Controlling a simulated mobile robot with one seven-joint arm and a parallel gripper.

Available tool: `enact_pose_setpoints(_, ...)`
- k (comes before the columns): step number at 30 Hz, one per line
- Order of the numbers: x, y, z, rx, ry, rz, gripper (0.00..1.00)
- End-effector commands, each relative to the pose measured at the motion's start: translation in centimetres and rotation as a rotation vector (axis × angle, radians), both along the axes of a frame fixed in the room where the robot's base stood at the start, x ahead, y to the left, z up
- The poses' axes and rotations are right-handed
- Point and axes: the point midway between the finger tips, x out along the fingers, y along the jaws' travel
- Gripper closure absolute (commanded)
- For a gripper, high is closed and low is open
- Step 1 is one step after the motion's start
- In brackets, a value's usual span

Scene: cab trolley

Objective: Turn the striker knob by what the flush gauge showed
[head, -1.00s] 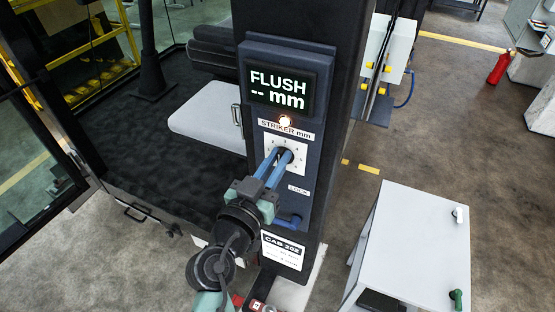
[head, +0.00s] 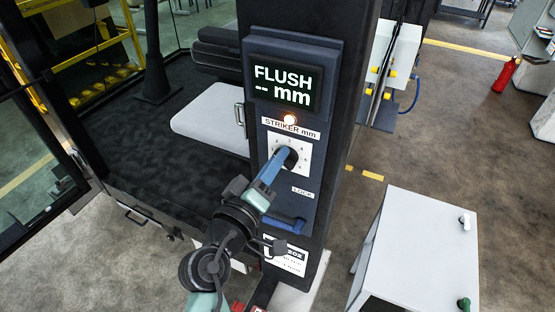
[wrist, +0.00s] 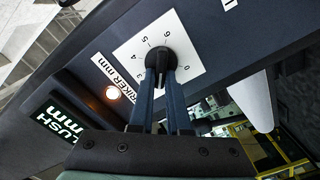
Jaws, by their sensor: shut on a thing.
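The striker knob (wrist: 159,58) is black and sits on a white dial plate (wrist: 190,45) with printed numbers. My gripper (wrist: 160,78) is shut on the knob's grip, one blue finger on each side. Which number the knob points to is too small to tell. In the head view the dial plate (head: 303,147) is on the dark post, and my gripper (head: 284,158) hides most of the knob. The flush gauge display (head: 283,86) above reads "FLUSH -- mm", with no number. A lit lamp (head: 290,119) is just under it.
A blue lock handle (head: 289,223) is below the dial, close to my gripper. A CAB label (head: 286,256) is lower on the post. A white cabinet (head: 420,250) stands at the right. The cab (head: 100,140) with its seat (head: 212,126) is at the left.

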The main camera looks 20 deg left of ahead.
Motion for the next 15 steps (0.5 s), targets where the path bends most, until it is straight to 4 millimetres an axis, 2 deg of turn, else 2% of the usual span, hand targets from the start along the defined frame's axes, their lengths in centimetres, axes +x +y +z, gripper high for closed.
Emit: enact_pose_setpoints(15,0.00,0.28,-0.53,-0.458,0.016,0.001,1.00)
